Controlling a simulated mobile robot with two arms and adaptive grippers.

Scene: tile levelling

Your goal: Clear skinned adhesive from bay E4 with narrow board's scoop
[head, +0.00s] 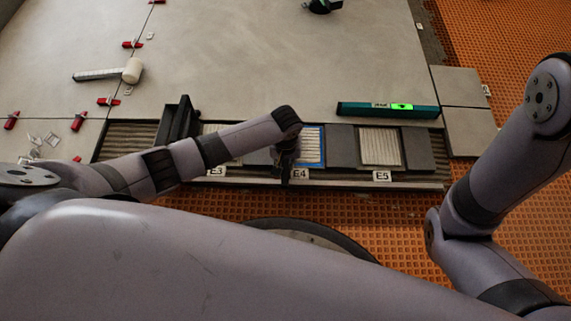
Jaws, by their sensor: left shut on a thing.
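Bay E4 (313,145) is a pale ribbed patch with a blue border in the recessed strip, with its E4 label (300,174) in front. My left arm hides its left part. My left gripper (287,164) points down at the bay's left edge. It is shut on a small dark thing that looks like the scoop; its shape is mostly hidden against the gripper. I cannot tell whether it touches the adhesive. A narrow board (270,183) runs along the strip's front edge. My right gripper is out of view; only its arm shows at the right.
Bay E5 (380,147) lies to the right, between dark panels. A teal level (388,110) with a green display lies behind it. A dark open box (181,121) stands at the left. A white-headed mallet (131,70) and red wedges (79,121) lie on the large tiles.

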